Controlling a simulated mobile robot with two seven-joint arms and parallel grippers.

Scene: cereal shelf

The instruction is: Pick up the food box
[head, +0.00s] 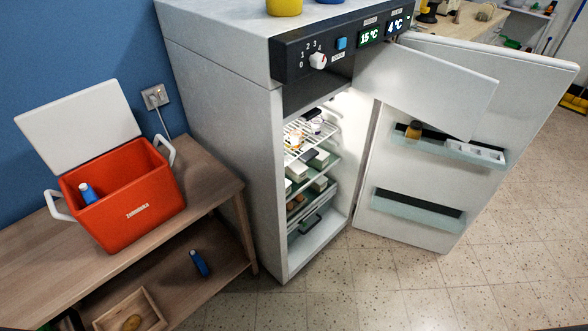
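Neither of my grippers is in view. I cannot tell for certain which thing is the food box. Several small pale boxes with dark tops (318,160) sit on a shelf inside the open fridge (283,190). More pale boxes (297,172) sit near them, partly hidden by the fridge's side wall and too small to make out well. An orange-red cooler box (133,212) with its white lid (80,131) open stands on the wooden bench at the left. A blue bottle-like item (88,193) is inside it.
The fridge door (410,200) stands wide open to the right, with an inner flap (430,85) above. The wooden bench (212,180) has a lower shelf with a blue item (199,263) and a wooden tray (150,304). The tiled floor (400,290) in front is clear.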

